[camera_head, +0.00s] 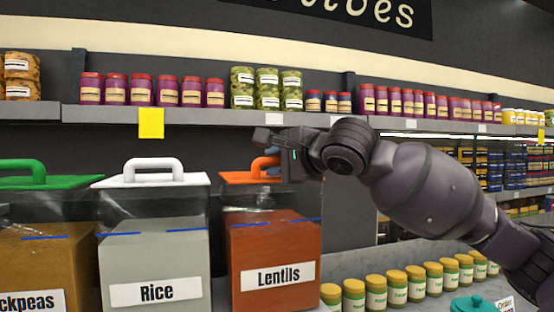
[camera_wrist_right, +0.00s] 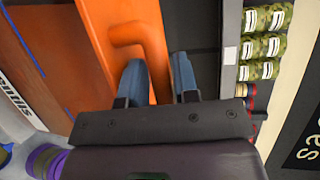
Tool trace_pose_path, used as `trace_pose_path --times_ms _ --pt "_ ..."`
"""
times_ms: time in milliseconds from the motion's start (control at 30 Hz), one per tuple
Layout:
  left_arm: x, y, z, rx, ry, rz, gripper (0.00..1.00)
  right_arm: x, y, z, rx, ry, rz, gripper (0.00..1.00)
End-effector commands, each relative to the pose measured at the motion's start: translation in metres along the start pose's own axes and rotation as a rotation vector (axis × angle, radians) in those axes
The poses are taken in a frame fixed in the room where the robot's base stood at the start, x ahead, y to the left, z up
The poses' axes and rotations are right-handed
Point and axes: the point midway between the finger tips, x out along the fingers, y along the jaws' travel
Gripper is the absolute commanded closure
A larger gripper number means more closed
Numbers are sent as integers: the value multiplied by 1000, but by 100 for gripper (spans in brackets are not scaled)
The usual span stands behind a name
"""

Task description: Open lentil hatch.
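The lentil bin (camera_head: 272,265), labelled "Lentils", stands rightmost of three bins. Its orange lid (camera_head: 236,180) lies flat on top, with a raised orange handle (camera_head: 262,162). My right gripper (camera_head: 274,165) reaches from the right to this handle. In the right wrist view the handle (camera_wrist_right: 156,60) runs between the two blue-grey fingers of my right gripper (camera_wrist_right: 159,75). The fingers are apart, one on each side of the bar. A narrow dark strip shows beside the right finger, and I cannot tell whether they press on the bar. My left gripper is not in view.
The rice bin (camera_head: 155,265) with a white lid and a chickpea bin (camera_head: 45,265) with a green lid stand to the left. A shelf (camera_head: 210,117) with jars runs behind and above.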

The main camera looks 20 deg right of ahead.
Motion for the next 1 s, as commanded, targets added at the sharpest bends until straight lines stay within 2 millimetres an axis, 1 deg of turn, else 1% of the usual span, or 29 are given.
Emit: trace_pose_path --times_ms 233,267,400,433,767,933,1000 --pt "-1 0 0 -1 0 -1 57 1 0 0 -1 0 0 72" --pt "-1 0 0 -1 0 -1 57 0 0 0 -1 0 -1 75" --pt "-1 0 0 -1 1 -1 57 0 0 0 -1 0 0 96" --pt "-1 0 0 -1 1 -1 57 0 0 0 -1 0 -1 100" --pt "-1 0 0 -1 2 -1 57 0 -2 0 3 0 7 100" --pt "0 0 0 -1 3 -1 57 1 -11 0 24 0 54 100" --pt "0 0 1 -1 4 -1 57 1 -17 1 39 1 85 100"
